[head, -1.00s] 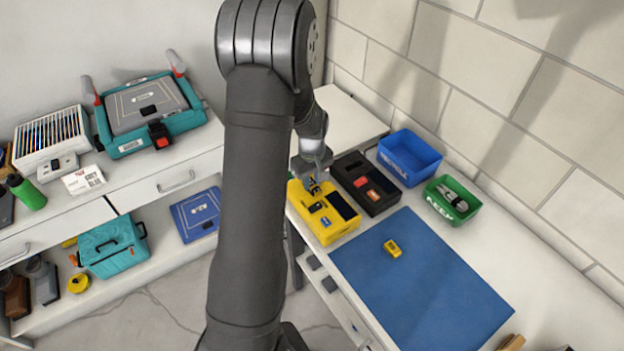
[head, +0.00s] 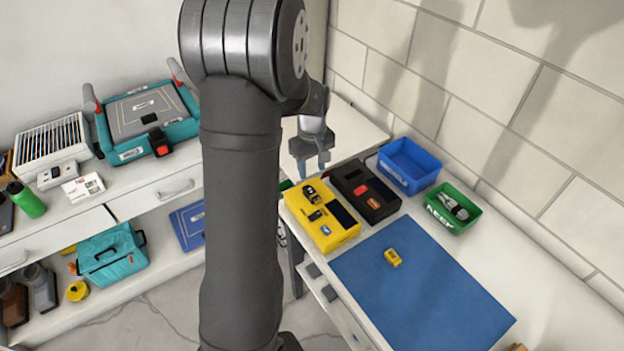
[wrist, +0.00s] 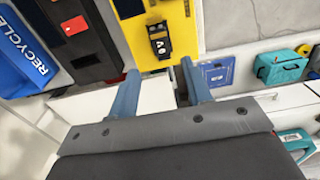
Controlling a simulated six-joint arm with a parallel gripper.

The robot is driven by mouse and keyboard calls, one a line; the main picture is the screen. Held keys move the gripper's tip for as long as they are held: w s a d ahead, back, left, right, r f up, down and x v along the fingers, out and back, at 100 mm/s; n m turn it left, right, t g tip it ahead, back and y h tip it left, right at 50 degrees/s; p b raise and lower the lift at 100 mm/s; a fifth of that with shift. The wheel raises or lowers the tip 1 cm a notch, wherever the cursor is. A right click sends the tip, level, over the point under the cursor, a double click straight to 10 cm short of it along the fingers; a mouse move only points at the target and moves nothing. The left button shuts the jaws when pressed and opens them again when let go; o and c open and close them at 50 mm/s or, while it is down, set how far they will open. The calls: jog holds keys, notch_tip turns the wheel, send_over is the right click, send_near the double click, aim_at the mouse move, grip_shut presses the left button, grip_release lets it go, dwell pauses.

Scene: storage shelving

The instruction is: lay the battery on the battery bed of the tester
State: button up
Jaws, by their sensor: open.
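The yellow tester (head: 338,239) lies on the bench beside the blue mat. A small dark battery-like block (head: 312,195) rests at its far end; in the wrist view this block (wrist: 158,40) lies on the yellow surface, apart from my fingers. The bed under it is mostly hidden, so I cannot tell how fully it is seated. My gripper (head: 313,169) is open and empty above the tester's far end. Its two blue-grey fingers also show in the wrist view (wrist: 160,85), with a clear gap between them.
A black box (head: 376,206) with red and orange parts stands right beside the tester. A blue bin (head: 395,178) and a green bin (head: 438,222) stand behind. The blue mat (head: 420,295) holds one small yellow item (head: 393,257) and is otherwise clear.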

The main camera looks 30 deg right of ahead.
jog(key=shift+r, duration=1.55)
jog(key=shift+f, duration=0.1)
send_over(312, 192)
jog(key=shift+f, duration=4.1)
jog(key=shift+f, duration=0.1)
